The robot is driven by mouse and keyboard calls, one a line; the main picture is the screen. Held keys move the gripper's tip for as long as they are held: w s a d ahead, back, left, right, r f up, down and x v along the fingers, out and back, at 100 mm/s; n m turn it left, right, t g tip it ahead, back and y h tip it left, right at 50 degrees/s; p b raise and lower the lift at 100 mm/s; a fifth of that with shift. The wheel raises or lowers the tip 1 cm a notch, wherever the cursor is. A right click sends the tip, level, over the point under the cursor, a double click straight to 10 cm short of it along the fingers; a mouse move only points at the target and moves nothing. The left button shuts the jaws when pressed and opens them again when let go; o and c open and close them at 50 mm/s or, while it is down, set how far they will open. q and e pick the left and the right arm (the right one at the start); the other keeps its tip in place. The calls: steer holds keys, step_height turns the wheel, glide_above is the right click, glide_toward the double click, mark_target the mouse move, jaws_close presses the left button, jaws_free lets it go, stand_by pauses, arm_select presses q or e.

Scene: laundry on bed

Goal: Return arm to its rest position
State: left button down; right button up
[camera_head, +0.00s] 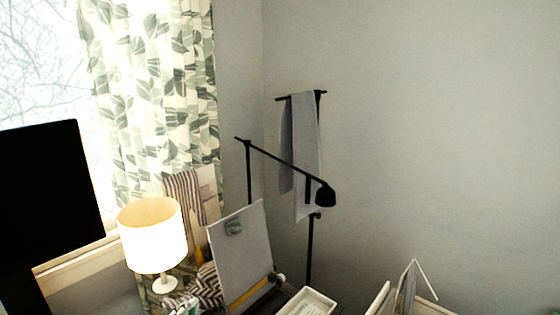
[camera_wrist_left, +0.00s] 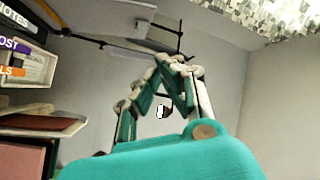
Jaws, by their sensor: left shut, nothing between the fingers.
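My left gripper (camera_wrist_left: 178,62) shows in the left wrist view, with teal and grey fingers angled in so that their tips meet. It is shut and nothing is between the fingers. It points towards the plain wall, and no object touches its tips. The teal wrist housing (camera_wrist_left: 160,160) fills the bottom of that view. I cannot make out either gripper in the head view. My right gripper is in neither view.
The head view shows a lit lamp (camera_head: 152,236), a dark monitor (camera_head: 48,195), a grey board (camera_head: 240,250), a black lamp arm (camera_head: 285,162), a hanging towel (camera_head: 306,150) and a white tray (camera_head: 308,303). Labelled boxes (camera_wrist_left: 28,55) stand left in the wrist view. The right wall is bare.

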arm_select(q)
steer(key=s+a+f+n+g+y, duration=0.2)
steer(key=s+a+f+n+g, duration=0.15)
steer(key=s+f, duration=0.2)
steer(key=s+a+f+n+g+y, duration=0.2)
steer(key=s+f+n+g, duration=0.3)
steer(key=f, duration=0.2)
steer(key=s+d+f+n+g+h, duration=0.1)
steer(key=s+d+f+g, duration=0.2)
steer(key=s, duration=0.5)
steer(key=s+f+g+h, duration=0.2)
steer(key=s+f+g, duration=0.15)
steer(key=s, duration=0.45)
step_height(320, 180, down, 29)
steer(key=g+b, duration=0.2)
steer(key=b, duration=0.4)
steer(key=s+a+f+b, duration=0.1)
steer(key=s+f+b, duration=0.1)
steer(key=s+f, duration=0.6)
steer(key=s+a+f+g+b, duration=0.1)
steer(key=s+f+b, duration=0.2)
steer(key=s+f, duration=0.6)
step_height(320, 180, down, 8)
steer(key=shift+s+a+r+y, duration=0.25)
steer(key=shift+s+a+y, duration=0.05)
steer(key=shift+a, duration=0.05)
